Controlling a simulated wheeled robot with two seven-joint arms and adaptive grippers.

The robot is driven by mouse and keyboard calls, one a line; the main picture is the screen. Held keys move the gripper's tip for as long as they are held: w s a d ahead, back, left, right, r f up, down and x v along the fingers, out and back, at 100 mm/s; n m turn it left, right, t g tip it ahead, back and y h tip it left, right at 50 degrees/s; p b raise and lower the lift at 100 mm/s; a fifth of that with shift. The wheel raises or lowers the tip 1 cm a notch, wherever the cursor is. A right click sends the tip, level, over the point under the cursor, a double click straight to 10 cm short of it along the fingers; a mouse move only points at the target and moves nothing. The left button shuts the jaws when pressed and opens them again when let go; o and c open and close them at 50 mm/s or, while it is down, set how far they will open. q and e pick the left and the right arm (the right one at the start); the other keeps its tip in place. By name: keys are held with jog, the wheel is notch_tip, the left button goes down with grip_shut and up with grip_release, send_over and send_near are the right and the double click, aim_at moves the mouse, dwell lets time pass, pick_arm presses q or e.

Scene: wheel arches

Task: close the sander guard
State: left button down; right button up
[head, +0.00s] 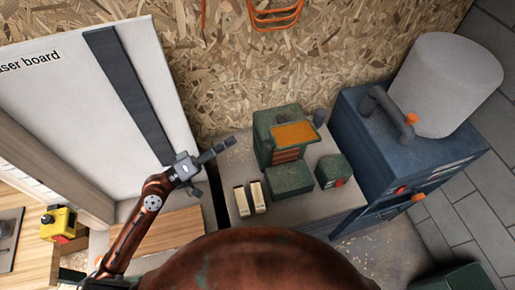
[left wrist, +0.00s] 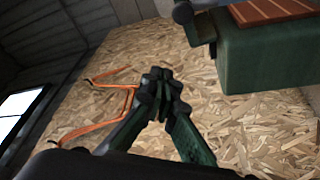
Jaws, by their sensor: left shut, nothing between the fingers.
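The sander (head: 264,132) is a green machine on the grey bench, with an orange panel (head: 295,134) on its upper face and orange slats below. I cannot tell for sure which part is the guard or how far open it stands. In the left wrist view the green machine body (left wrist: 265,60) shows at the top right, with a slatted orange-brown face (left wrist: 268,11). My left gripper (head: 230,143) is to the left of the sander, apart from it. Its fingertips meet in the left wrist view (left wrist: 160,82), shut and empty. My right gripper is out of view.
Two pale blocks (head: 249,198) and green boxes (head: 289,179) sit in front of the sander. A blue cabinet (head: 350,120) with a grey drum (head: 447,85) stands right. A white board (head: 70,100) is at left. Orange wire racks (head: 275,15) hang on the chipboard wall.

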pick_arm(q)
jog(key=f+p+x, duration=0.2)
jog(key=p+x, duration=0.2)
jog(key=x, duration=0.6)
jog(key=s, duration=0.1)
jog(key=s+f, duration=0.1)
jog(key=s+d+p, duration=0.1)
jog(key=shift+s+d+f, duration=0.1)
jog(key=shift+s+f, duration=0.05)
jog(key=shift+f, duration=0.2)
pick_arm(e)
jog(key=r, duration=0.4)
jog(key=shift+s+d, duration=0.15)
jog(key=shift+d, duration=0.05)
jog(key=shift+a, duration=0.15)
